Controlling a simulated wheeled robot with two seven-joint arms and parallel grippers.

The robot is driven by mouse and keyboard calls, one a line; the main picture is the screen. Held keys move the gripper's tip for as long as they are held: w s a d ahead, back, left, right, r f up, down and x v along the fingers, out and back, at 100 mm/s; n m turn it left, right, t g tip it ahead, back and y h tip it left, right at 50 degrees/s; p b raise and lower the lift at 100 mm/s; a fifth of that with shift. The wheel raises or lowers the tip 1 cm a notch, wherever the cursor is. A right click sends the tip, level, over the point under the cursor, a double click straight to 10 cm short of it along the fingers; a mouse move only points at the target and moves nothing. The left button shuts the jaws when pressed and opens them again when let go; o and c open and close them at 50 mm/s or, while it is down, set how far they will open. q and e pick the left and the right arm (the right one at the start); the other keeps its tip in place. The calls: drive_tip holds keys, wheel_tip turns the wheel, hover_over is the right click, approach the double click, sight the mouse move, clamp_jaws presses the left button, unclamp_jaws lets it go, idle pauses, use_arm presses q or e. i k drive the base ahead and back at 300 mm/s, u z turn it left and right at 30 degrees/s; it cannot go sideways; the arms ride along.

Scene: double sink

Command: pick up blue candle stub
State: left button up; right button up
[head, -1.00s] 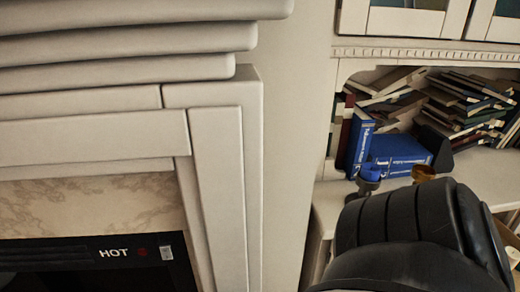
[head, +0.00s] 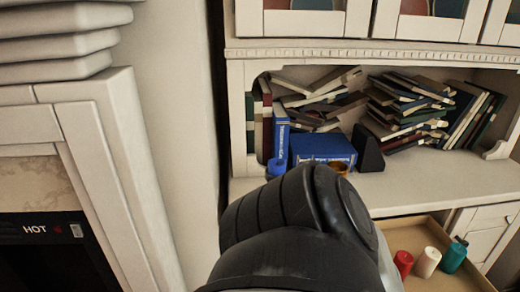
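A small blue piece (head: 276,167), which looks like the blue candle stub, stands on the cabinet's shelf top in front of the blue books. Its lower part is hidden behind a black ribbed link of my own arm, which fills the bottom middle of the head view. A brass-coloured cup or holder (head: 339,168) shows just right of it, also partly covered. Neither of my grippers is in view, so I cannot see what they hold.
An open drawer (head: 430,286) below the shelf holds a red candle (head: 403,262), a white candle (head: 427,262) and a teal candle (head: 454,256). Blue books (head: 322,148) and book piles (head: 410,105) fill the alcove. The shelf's right front (head: 430,187) is clear. A fireplace (head: 75,150) stands left.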

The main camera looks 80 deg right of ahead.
sight(277, 167)
drive_tip(key=k, duration=0.45)
drive_tip(key=z, duration=1.15)
